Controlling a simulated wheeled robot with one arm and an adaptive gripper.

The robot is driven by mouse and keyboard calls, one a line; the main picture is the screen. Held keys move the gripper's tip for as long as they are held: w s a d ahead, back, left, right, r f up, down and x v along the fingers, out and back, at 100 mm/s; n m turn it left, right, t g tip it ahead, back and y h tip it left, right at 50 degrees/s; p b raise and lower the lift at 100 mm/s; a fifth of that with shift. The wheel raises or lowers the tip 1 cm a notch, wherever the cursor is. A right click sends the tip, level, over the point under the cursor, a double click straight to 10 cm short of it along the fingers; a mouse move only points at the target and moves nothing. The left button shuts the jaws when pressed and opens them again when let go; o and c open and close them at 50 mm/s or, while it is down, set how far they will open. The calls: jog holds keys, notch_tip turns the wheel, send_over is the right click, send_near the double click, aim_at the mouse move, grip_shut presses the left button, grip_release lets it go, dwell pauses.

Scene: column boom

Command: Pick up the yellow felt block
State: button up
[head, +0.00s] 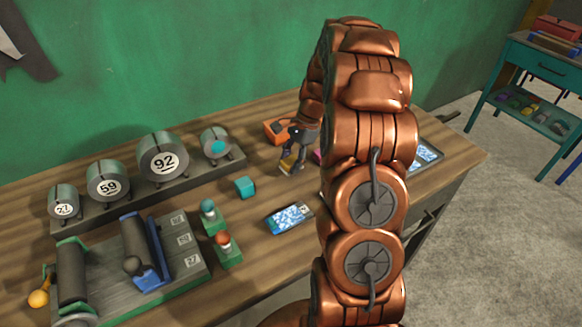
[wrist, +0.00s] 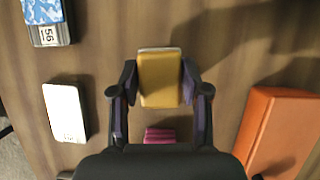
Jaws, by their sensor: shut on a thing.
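The yellow felt block (wrist: 160,80) shows in the wrist view between the two fingers of my gripper (wrist: 158,92). The fingers press on its left and right sides, so the gripper is shut on it. In the head view my gripper (head: 291,166) is low over the bench, behind my copper arm, with a little of the yellow block (head: 287,165) showing at its tips. I cannot tell whether the block touches the bench top.
An orange box (wrist: 280,130) lies right of the gripper; a pink block (wrist: 160,135) and a white item (wrist: 65,112) are also near. In the head view a teal cube (head: 245,187) and a blue-patterned pack (head: 290,217) sit on the wooden bench (head: 270,265). Numbered rolls (head: 163,160) stand at left.

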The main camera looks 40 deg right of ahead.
jog(key=shift+s+r+b, duration=0.3)
jog(key=shift+s+r, duration=0.2)
jog(key=shift+s, duration=0.3)
jog(key=s+b, duration=0.1)
jog(key=s, duration=0.3)
jog(key=s+r+b, duration=0.1)
jog(key=s, duration=0.4)
jog(key=s+b, duration=0.1)
jog(key=s, duration=0.4)
jog(key=shift+s+r+b, duration=0.15)
jog(key=shift+r+b, duration=0.05)
jog(key=shift+b, duration=0.15)
